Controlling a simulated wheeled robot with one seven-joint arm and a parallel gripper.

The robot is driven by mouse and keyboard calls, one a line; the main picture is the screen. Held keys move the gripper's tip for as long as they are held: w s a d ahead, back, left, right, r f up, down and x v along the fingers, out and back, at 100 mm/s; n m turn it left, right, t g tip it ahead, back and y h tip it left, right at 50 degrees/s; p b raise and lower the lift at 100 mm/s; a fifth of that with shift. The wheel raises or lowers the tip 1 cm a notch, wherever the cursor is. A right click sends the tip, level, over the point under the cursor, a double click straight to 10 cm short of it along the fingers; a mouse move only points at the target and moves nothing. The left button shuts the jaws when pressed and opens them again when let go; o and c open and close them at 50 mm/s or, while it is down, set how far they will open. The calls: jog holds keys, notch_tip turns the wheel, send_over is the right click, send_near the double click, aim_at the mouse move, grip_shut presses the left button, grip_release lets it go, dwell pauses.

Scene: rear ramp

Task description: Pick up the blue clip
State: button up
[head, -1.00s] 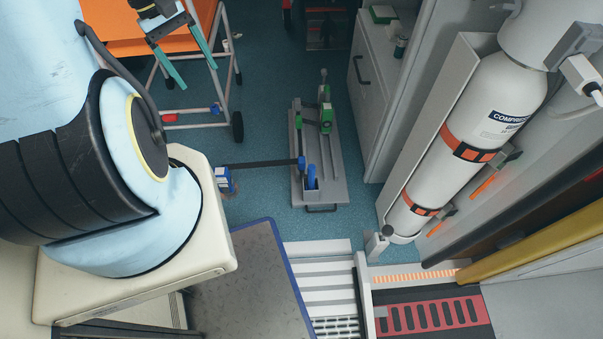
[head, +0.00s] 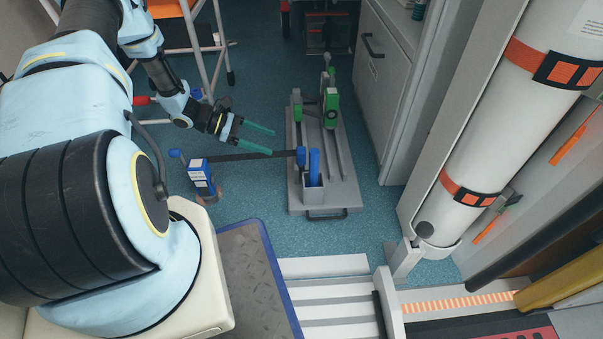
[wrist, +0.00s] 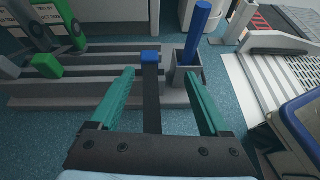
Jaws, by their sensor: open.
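The blue clip (head: 301,154) sits at the right end of a black strap (head: 245,156), at the near left edge of a grey base plate. In the wrist view the blue clip (wrist: 150,57) shows ahead, between the two fingers' lines, with the strap running back toward me. My gripper (head: 273,142) is open, its teal fingers apart and empty, left of the clip and pointing toward it. In the wrist view the fingertips (wrist: 159,72) are spread on both sides of the strap, short of the clip. Whether they touch anything I cannot tell.
A blue rod (head: 314,163) stands in a grey holder (head: 313,190) just right of the clip. Green brackets (head: 330,110) stand on the plate (head: 345,185) behind it. A blue and white box (head: 199,178) is at the strap's left end.

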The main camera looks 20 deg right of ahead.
jog(key=n+h+b, duration=0.1)
jog(key=b, duration=0.1)
send_near(301, 157)
jog(key=w+f, duration=0.1)
jog(key=f, duration=0.1)
jog(key=b+x, duration=0.1)
jog(key=x, duration=0.2)
jog(key=b+x, duration=0.2)
jog(key=x, duration=0.1)
jog(key=b+x, duration=0.2)
jog(key=x, duration=0.1)
jog(key=shift+w+d+f, duration=0.15)
jog(key=shift+w+d, duration=0.15)
jog(key=shift+d, duration=0.5)
jog(key=shift+s, duration=0.1)
grip_shut()
